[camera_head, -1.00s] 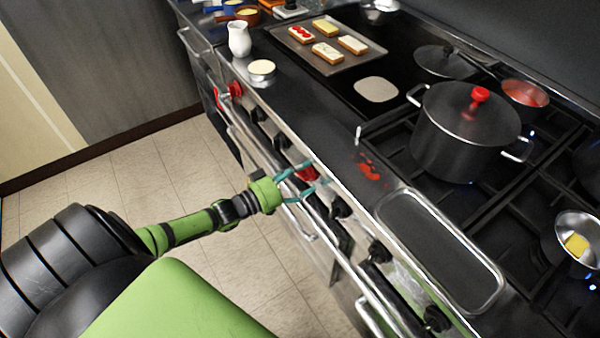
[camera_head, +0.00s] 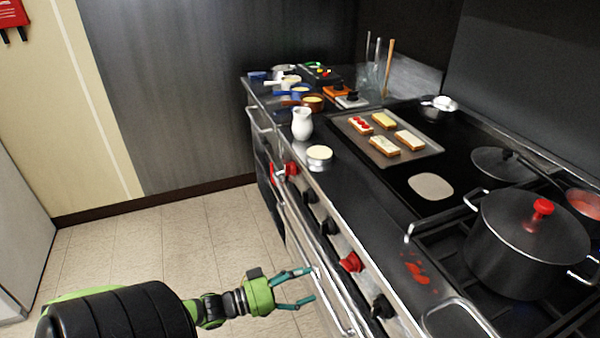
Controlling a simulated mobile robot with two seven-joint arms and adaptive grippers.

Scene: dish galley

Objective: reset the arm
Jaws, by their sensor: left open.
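My left gripper (camera_head: 306,287) is open, with its two teal fingers spread and nothing between them. It is at the lower middle of the head view, in front of the stove's front panel and its rail. I cannot tell whether a fingertip touches the rail. My green and black left arm reaches in from the lower left. My right gripper is not in view.
The stove front has red knobs (camera_head: 351,262) and black knobs. On top are a lidded pot (camera_head: 525,240), a tray (camera_head: 355,135) with toast slices, a white jug (camera_head: 302,124) and a red spill (camera_head: 415,269). The tiled floor (camera_head: 160,250) at left is clear.

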